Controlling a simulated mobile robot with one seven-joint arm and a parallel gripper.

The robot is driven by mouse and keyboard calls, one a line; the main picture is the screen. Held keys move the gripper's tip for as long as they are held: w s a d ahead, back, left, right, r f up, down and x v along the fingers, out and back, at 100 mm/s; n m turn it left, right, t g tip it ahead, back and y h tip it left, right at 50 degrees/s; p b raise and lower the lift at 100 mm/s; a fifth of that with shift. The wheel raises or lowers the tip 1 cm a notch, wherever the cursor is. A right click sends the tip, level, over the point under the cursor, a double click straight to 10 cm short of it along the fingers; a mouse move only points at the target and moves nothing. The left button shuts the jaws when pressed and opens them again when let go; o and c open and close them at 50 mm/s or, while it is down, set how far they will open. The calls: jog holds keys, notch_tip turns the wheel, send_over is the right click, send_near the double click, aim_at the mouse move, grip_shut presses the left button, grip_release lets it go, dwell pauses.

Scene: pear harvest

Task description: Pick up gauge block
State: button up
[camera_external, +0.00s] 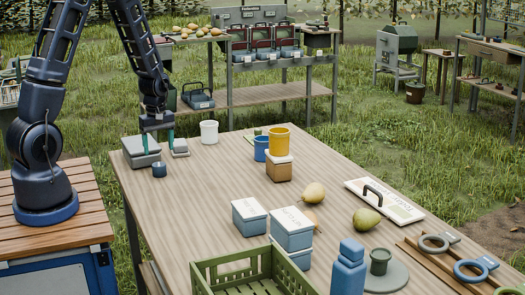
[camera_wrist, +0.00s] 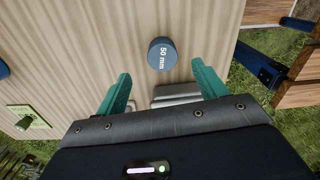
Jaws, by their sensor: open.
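The likely gauge block, a short dark-blue cylinder (camera_external: 159,170) marked "50 mm", stands upright on the wooden table near its left end. In the wrist view the cylinder (camera_wrist: 161,54) lies just beyond the fingertips, roughly centred between them, with its label facing the camera. My gripper (camera_external: 157,138) points down over the table's left end, behind the cylinder. Its two green fingers (camera_wrist: 161,72) are spread with nothing held. A pale grey metal piece (camera_wrist: 176,91) shows between the fingers, partly hidden by the gripper.
A grey box (camera_external: 141,152) and a smaller grey block (camera_external: 180,147) sit close to my gripper. A white cup (camera_external: 209,132), blue mug (camera_external: 260,148) and yellow cup (camera_external: 279,142) stand to the right. A green crate (camera_external: 235,275) is at the front. The table's left-centre is clear.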

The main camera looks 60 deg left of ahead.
aim_at(159, 165)
jog(key=shift+s+a+f, duration=0.1)
jog(key=shift+f, duration=1.9)
jog(key=shift+s+a+f, duration=0.1)
jog(key=shift+f, duration=1.85)
jog(key=c, duration=1.1)
jog(key=shift+r, duration=0.1)
